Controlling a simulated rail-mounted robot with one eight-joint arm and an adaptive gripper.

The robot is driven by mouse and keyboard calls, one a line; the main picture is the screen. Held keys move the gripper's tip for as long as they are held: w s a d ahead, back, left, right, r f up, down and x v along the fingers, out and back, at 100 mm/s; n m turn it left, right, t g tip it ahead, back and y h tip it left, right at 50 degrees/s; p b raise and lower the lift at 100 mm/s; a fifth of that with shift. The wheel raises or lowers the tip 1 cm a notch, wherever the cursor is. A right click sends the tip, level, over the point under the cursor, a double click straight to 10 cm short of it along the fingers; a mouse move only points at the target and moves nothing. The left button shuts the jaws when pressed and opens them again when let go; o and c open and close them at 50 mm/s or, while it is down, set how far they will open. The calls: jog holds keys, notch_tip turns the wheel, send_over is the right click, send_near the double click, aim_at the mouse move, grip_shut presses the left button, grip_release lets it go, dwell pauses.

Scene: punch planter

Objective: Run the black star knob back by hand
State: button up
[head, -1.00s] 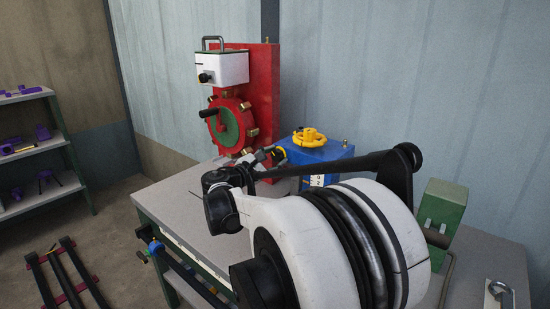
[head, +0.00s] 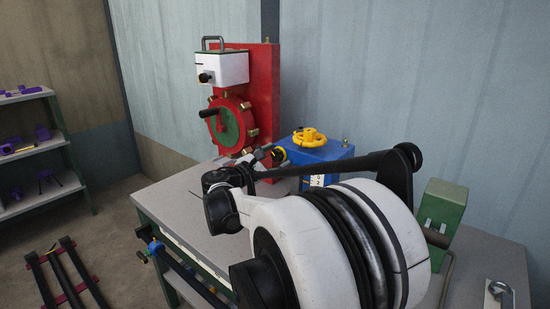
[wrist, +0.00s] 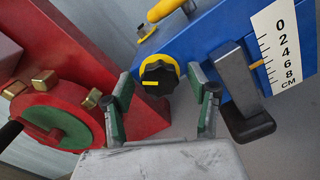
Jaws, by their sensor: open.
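The black star knob (wrist: 158,77) has a yellow mark on its face and a yellow collar behind it. It sits on the side of the blue block (wrist: 205,35), and in the head view the blue block (head: 318,154) stands on the table beside the red machine. My gripper (wrist: 161,88) is open. In the wrist view its two green-padded fingers stand to the left and right of the knob, with gaps visible; I cannot tell how far the tips reach in depth. In the head view my gripper (head: 262,157) is small and partly hidden by my arm.
The red machine (head: 262,100) with a green-centred wheel (head: 230,127) and black crank stands close on the left. A scale plate (wrist: 285,43) and dark lever (wrist: 241,92) are right of the knob. A yellow handwheel (head: 309,138) tops the blue block. A green block (head: 440,215) stands at right.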

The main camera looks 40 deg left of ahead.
jog(key=s, duration=1.2)
